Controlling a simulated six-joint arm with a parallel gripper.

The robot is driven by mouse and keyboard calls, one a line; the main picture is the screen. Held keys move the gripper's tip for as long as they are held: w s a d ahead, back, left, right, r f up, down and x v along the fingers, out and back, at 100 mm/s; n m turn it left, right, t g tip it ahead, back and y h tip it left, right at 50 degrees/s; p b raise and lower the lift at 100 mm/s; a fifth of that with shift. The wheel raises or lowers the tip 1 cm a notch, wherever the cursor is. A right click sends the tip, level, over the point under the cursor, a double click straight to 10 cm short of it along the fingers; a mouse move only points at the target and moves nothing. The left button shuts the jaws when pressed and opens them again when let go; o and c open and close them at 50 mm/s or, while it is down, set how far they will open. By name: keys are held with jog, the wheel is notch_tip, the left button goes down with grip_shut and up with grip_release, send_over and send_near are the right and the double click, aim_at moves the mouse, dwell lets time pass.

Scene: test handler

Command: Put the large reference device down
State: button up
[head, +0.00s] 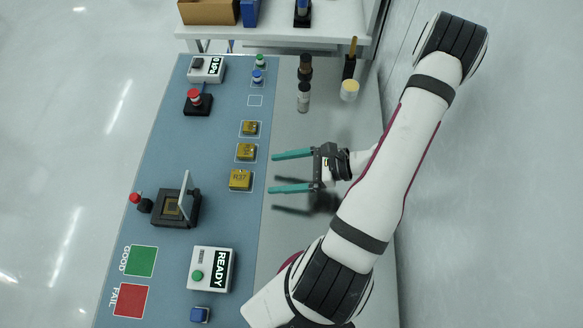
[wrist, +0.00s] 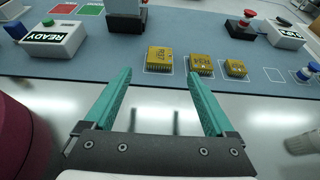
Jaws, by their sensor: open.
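Three gold square devices sit in a column of white outlined squares on the blue mat. The largest gold device (head: 240,180), lettered like "R37", is nearest the socket; it also shows in the wrist view (wrist: 158,60). A middle gold device (head: 246,152) and a smaller gold device (head: 250,128) are beyond it. All three rest flat on the mat, apart from each other. My gripper (head: 273,172) has its teal fingers spread wide, with nothing between them. Its tips are to the right of the largest device and do not touch it; in the wrist view (wrist: 159,77) the device is ahead.
A black test socket (head: 173,210) stands with its lid raised. A READY box (head: 211,270), a red-button base (head: 198,104) and green and red pads (head: 130,301) are on the mat. Dark bottles (head: 304,97) and a yellow-lidded jar (head: 349,90) stand at the back of the bare metal strip.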

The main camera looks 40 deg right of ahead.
jog(key=v, duration=0.3)
jog(key=s+a+r+n+g, duration=0.1)
jog(key=a+r+n+g, duration=0.8)
jog(key=a+r+n, duration=0.3)
jog(key=s+a+r+n+h, duration=0.4)
jog(key=s+n+h, duration=0.3)
jog(key=n, duration=0.2)
jog(key=shift+s+a+r+g+h, duration=0.3)
jog(key=shift+s+r, duration=0.05)
jog(key=shift+r, duration=0.15)
